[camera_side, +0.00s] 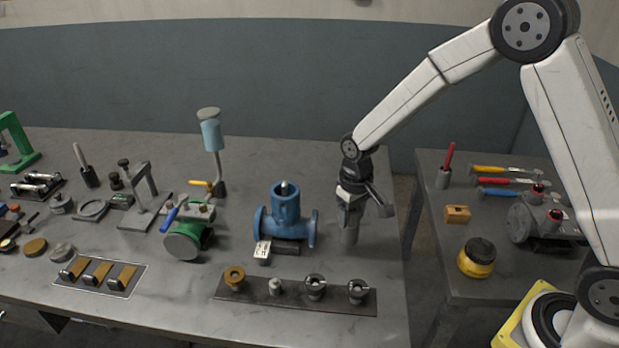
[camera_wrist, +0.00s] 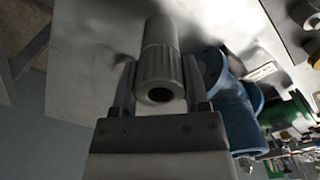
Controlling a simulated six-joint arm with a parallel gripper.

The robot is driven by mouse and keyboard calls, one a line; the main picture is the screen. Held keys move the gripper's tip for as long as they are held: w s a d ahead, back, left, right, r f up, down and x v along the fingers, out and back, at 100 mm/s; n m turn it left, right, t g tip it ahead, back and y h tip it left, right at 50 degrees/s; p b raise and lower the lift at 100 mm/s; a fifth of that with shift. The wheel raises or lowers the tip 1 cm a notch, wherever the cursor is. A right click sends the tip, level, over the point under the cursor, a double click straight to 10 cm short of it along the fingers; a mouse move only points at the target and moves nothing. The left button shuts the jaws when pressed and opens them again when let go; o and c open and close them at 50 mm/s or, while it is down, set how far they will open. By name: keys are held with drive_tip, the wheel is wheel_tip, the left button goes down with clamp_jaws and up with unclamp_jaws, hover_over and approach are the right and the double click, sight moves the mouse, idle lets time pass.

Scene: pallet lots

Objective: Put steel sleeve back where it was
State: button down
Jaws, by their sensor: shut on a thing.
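My gripper (camera_side: 352,205) points down to the right of the blue valve body (camera_side: 285,215). It is shut on the steel sleeve (camera_side: 350,233), a grey cylinder that hangs below the fingers near the table's right side. In the wrist view the steel sleeve (camera_wrist: 160,65) sits between the two fingers, its ribbed end with a dark bore facing the camera. I cannot tell whether its lower end touches the table. The dark strip (camera_side: 258,290) in front carries a brass ring (camera_side: 234,277), a small pale fitting (camera_side: 275,286) and two steel collared parts (camera_side: 315,286).
A white tag (camera_side: 262,250) stands before the blue valve. A green valve (camera_side: 187,238) and a tray (camera_side: 122,289) of brass-coloured pieces are further left. A second table (camera_side: 460,285) with tools stands across a gap on the right.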

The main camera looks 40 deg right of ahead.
drive_tip(key=shift+w+f, duration=0.15)
drive_tip(key=shift+f, duration=0.8)
drive_tip(key=shift+w+f, duration=0.1)
drive_tip(key=shift+f, duration=0.8)
drive_tip(key=shift+c, duration=0.4)
unclamp_jaws()
drive_tip(key=shift+f, duration=0.15)
wheel_tip(320, 180, up, 12)
drive_tip(key=shift+r, duration=0.2)
